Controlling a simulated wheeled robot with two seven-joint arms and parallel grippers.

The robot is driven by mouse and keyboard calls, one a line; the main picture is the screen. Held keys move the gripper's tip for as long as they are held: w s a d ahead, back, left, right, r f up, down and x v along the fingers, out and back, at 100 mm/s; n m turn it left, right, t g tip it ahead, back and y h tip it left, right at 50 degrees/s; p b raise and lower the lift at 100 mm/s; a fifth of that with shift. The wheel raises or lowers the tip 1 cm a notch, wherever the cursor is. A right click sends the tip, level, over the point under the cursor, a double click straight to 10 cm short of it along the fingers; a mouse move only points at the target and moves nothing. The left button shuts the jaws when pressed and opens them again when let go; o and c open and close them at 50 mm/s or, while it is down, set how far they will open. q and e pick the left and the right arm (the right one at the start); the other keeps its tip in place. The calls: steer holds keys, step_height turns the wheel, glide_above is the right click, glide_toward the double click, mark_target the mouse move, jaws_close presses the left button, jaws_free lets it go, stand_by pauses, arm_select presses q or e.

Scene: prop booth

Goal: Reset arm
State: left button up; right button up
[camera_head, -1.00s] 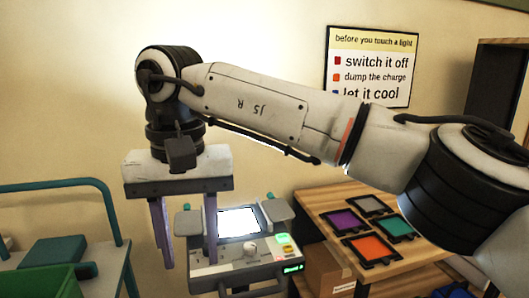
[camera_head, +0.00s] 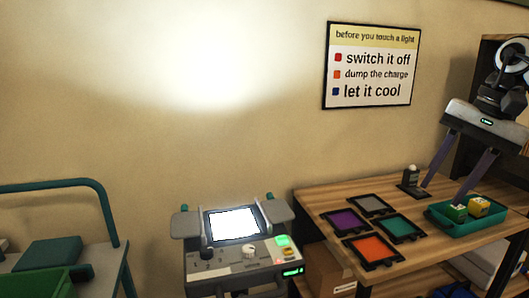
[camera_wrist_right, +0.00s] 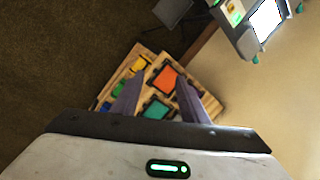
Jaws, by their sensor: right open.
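My right gripper (camera_head: 444,188) is in the upper right of the head view, its purple fingers pointing down and spread apart with nothing between them. It appears above the wooden table, near the teal tray. In the right wrist view, the fingers (camera_wrist_right: 157,88) are apart and the table with its coloured panels shows beyond them. My left gripper is in neither view.
The wooden table (camera_head: 322,205) bears purple (camera_head: 347,221), grey, teal and orange (camera_head: 375,248) framed panels. A teal tray (camera_head: 437,217) holds yellow-green blocks. A lit device (camera_head: 192,268) stands left of the table. A teal-railed cart (camera_head: 112,262) is far left.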

steer(key=s+d+f+m, duration=0.2)
steer(key=s+d, duration=0.1)
steer(key=d, duration=0.6)
steer(key=w+a+f+m+t+y, duration=0.2)
steer(key=a+f+m+t+y, duration=0.65)
steer(key=a+f+m, duration=1.25)
steer(key=s+d+f+m+t+h, duration=0.1)
steer(key=s+d+f+m+h, duration=0.25)
steer(key=f+m, duration=0.5)
steer(key=s+d+f+m+t+h, duration=0.1)
steer(key=s+d+f+m+h, duration=0.1)
steer(key=s+d+f+m, duration=0.45)
steer(key=s+d+f+m+g+h, duration=0.25)
steer(key=s+f+m, duration=0.25)
steer(key=s+m, duration=0.3)
steer(key=s+d+f+m+g+h, duration=0.2)
steer(key=s+d+f+m+h, duration=0.1)
steer(key=s+f+m, duration=0.4)
steer(key=s+a+f+m+t+y, duration=0.1)
steer(key=a+m, duration=0.7)
steer(key=a, duration=1.3)
steer(key=shift+s+a+m+y, duration=0.15)
steer(key=shift+s+m+y, duration=0.25)
steer(key=shift+s+y, duration=0.25)
steer(key=shift+f, duration=0.1)
